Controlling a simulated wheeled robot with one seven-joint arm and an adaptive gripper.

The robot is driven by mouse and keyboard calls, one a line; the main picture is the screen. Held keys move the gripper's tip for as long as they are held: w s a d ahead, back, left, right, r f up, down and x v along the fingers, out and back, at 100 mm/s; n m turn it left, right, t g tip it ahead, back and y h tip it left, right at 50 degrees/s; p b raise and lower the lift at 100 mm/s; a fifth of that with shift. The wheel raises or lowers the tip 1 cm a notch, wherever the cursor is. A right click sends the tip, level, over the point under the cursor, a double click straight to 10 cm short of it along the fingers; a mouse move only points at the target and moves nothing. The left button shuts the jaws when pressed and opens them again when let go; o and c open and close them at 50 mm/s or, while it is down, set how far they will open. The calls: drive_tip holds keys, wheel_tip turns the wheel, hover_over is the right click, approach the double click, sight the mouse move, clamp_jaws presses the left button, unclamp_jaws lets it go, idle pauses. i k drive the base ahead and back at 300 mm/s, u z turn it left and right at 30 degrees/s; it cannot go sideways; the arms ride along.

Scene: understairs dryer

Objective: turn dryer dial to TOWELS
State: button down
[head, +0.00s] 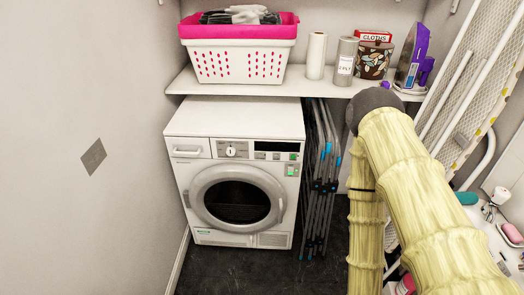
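A white front-loading dryer (180,235) stands on the floor under a shelf, its front facing me. Its round dial (230,151) sits near the upper middle of the front panel, above the door. The dial's labels and setting are too small to read. The round door (238,200) looks closed. My arm, in a pale yellow sleeve, rises at the right with a dark rounded joint at its top, well to the right of the dryer. My gripper does not show.
A folded drying rack (318,190) stands against the dryer's right side. A wall closes the left. Dark floor (225,265) lies open before the dryer.

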sight(230, 151)
drive_tip(key=u, duration=1.95)
drive_tip(key=k, duration=0.7)
drive_tip(key=z, duration=1.05)
drive_tip(key=i, duration=0.5)
drive_tip(key=u, duration=0.1)
